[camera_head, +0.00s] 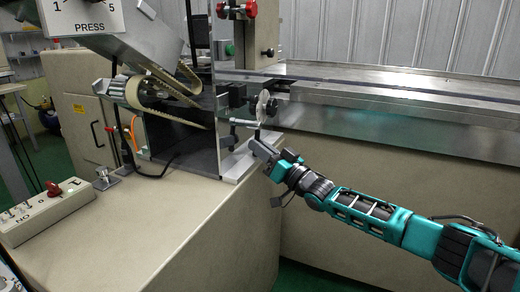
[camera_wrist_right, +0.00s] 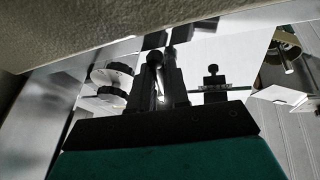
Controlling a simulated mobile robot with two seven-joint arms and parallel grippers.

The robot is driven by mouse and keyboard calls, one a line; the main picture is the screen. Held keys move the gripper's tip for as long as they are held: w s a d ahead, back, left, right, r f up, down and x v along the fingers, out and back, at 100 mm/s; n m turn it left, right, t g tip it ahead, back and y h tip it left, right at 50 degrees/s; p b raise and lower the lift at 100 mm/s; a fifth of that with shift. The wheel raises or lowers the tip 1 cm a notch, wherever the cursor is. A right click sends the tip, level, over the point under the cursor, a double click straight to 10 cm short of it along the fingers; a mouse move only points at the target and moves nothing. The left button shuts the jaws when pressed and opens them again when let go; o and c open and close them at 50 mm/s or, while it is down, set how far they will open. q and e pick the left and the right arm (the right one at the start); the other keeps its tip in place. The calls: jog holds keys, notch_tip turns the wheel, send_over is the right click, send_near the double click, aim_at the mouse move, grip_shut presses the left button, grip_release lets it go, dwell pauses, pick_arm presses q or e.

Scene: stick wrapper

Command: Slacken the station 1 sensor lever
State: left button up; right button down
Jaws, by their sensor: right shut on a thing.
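The station 1 sensor lever (camera_head: 257,133) appears to be the small dark lever below the white disc at the machine's right end, though I read no label on it. My right gripper (camera_head: 260,146) reaches it from the lower right and is shut on it. In the right wrist view the gripper's dark fingers (camera_wrist_right: 162,82) stand close together, with a round-ended lever tip (camera_wrist_right: 154,59) at them. The fingers hide most of the lever, so its angle is hard to tell. My left gripper is not in view.
A clear upright panel (camera_head: 214,90) stands just left of my gripper. Black knobs (camera_head: 271,108) and a steel rail (camera_head: 390,95) lie behind it. Two round knobs (camera_wrist_right: 112,75) sit left of the fingers in the wrist view. A switch box (camera_head: 42,210) rests on the beige cabinet top.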

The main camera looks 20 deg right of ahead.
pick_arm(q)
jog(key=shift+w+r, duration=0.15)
pick_arm(e)
jog(key=shift+r, duration=0.2)
jog(key=c, duration=1.1)
grip_release()
jog(key=shift+f, duration=0.1)
jog(key=shift+d+f, duration=0.1)
pick_arm(q)
jog(key=p, duration=0.1)
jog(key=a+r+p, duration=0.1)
jog(key=p, duration=0.1)
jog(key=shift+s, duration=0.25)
pick_arm(e)
jog(key=v, duration=1.2)
jog(key=shift+s+d, duration=0.2)
jog(key=shift+s, duration=0.15)
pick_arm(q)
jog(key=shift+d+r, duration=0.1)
pick_arm(e)
jog(key=shift+f, duration=0.1)
